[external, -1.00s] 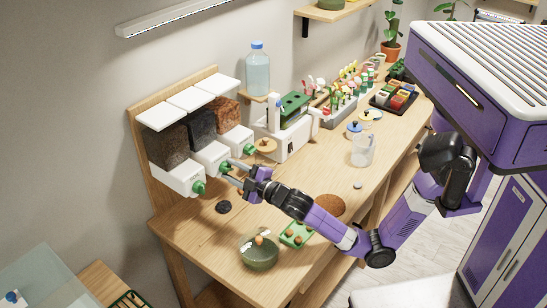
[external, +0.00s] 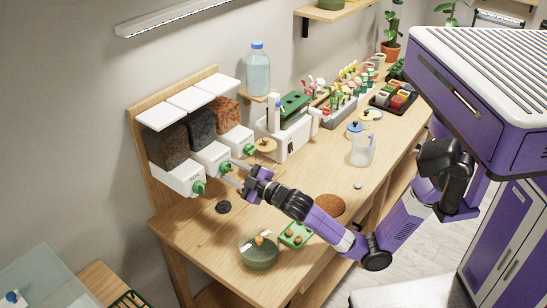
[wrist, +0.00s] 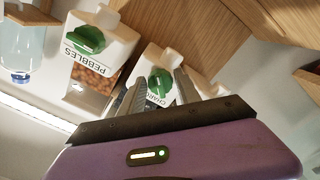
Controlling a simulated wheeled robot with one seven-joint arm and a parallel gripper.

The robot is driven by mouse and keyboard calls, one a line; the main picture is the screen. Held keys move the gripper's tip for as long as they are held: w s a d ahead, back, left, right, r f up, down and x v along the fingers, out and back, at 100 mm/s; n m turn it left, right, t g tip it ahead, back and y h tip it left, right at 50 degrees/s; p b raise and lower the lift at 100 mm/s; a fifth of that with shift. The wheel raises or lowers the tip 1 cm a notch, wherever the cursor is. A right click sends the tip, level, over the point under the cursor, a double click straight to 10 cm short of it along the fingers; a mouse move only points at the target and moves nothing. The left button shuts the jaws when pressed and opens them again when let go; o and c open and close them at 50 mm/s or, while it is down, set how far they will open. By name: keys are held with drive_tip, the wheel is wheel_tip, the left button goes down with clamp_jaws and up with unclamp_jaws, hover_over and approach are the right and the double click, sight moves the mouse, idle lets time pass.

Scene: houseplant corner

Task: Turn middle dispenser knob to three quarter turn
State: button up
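The middle dispenser (external: 211,158) is a white box with dark filling, between two others on a wooden backboard. Its green knob (external: 225,167) faces my gripper. In the wrist view this knob (wrist: 160,82) sits on a white front with a partly hidden label starting "CHARC". My gripper (external: 235,173) is open, its two fingers spread on either side of the knob. In the wrist view the fingers (wrist: 158,92) flank the knob with visible gaps. The knob's exact turn angle is hard to tell.
The right dispenser's knob (external: 249,149) and the left one's (external: 199,187) are close by. The wrist view shows a "PEBBLES" dispenser (wrist: 100,45). A dark round heap (external: 223,207) lies on the bench below. A green glass bowl (external: 259,252) and a green tray (external: 296,235) stand nearer the front.

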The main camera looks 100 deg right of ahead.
drive_tip(key=shift+o, duration=1.2)
drive_tip(key=shift+s+a, duration=0.1)
drive_tip(key=shift+a, duration=0.05)
drive_tip(key=v, duration=0.7)
drive_tip(key=shift+s+a, duration=0.2)
drive_tip(key=shift+s, duration=0.05)
drive_tip(key=shift+r, duration=0.1)
